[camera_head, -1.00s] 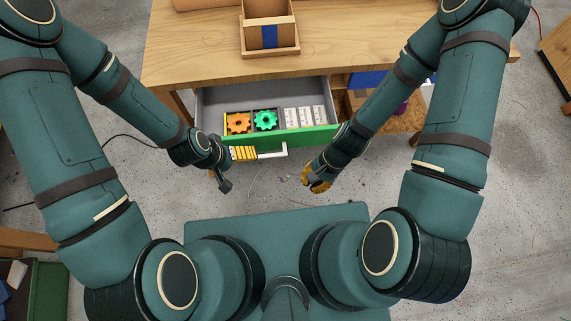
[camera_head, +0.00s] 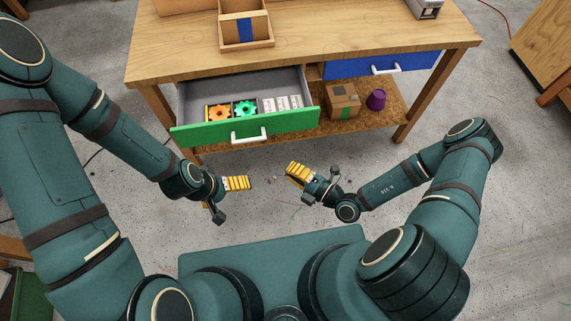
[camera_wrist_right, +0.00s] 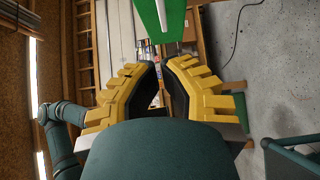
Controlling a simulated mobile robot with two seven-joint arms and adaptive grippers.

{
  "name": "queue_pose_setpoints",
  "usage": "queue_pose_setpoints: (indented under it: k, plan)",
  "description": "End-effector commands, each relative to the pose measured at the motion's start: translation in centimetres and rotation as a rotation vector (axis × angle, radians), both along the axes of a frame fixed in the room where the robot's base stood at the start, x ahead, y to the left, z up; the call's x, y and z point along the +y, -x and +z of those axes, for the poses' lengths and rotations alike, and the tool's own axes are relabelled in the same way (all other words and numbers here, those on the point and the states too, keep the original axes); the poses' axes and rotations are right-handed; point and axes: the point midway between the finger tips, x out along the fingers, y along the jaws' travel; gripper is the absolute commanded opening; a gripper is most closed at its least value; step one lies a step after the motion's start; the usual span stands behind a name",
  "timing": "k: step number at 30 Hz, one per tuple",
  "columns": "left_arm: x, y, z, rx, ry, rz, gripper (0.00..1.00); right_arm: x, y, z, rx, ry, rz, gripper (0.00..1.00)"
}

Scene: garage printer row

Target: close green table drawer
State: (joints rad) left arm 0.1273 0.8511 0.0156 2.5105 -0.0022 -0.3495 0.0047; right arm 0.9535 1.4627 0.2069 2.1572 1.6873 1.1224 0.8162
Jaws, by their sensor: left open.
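The green-fronted drawer (camera_head: 205,134) under the left part of the wooden table stands pulled open. Its white handle (camera_head: 249,135) faces me. An orange gear (camera_head: 219,113), a green gear (camera_head: 245,109) and several pale pieces (camera_head: 283,103) lie inside. My left gripper (camera_head: 228,197) is open and empty below the drawer front in the head view, apart from it. My right gripper (camera_head: 291,173) is below and right of the handle, also apart from it. In the right wrist view the green front (camera_wrist_right: 160,18) shows beyond its two yellow fingers, with nothing seen between them.
The wooden table (camera_head: 310,45) holds a wooden box (camera_head: 244,25) and a grey device (camera_head: 424,8). A blue drawer (camera_head: 350,67) is shut at right. A cardboard box (camera_head: 342,100) and purple cup (camera_head: 376,99) stand on the lower shelf.

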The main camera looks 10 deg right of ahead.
Motion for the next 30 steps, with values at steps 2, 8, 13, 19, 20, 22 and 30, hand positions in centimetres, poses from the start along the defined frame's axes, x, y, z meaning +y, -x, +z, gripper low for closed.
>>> queue_pose_setpoints:
  k: [2, 8, 13, 19, 20, 22, 30]
  plan:
    - [0.0, 0.0, -0.2, -0.001, 0.000, 0.000, 1.00, 1.1, -0.9, 0.0, -0.003, -0.001, 0.004, 0.00]
    - [0.0, -0.1, -0.7, -0.003, 0.000, 0.001, 1.00, 3.9, -3.7, -0.1, -0.004, 0.000, 0.006, 0.00]
    - [0.0, -0.2, -1.1, -0.005, -0.001, 0.001, 1.00, 6.2, -6.0, -0.1, -0.004, 0.001, 0.006, 0.00]
    - [0.1, -0.3, -1.8, -0.008, -0.001, 0.002, 1.00, 6.1, -8.7, -0.1, -0.004, 0.004, 0.005, 0.00]
    - [0.1, -0.4, -1.9, -0.009, -0.001, 0.002, 1.00, 6.1, -9.0, -0.1, -0.004, 0.004, 0.005, 0.00]
    - [0.1, -0.4, -2.0, -0.009, -0.001, 0.002, 1.00, 6.1, -9.5, 0.0, -0.005, 0.004, 0.005, 0.00]
    - [0.1, -0.4, -2.0, -0.009, -0.002, 0.003, 1.00, 6.1, -10.0, 0.1, -0.003, 0.003, 0.006, 0.00]
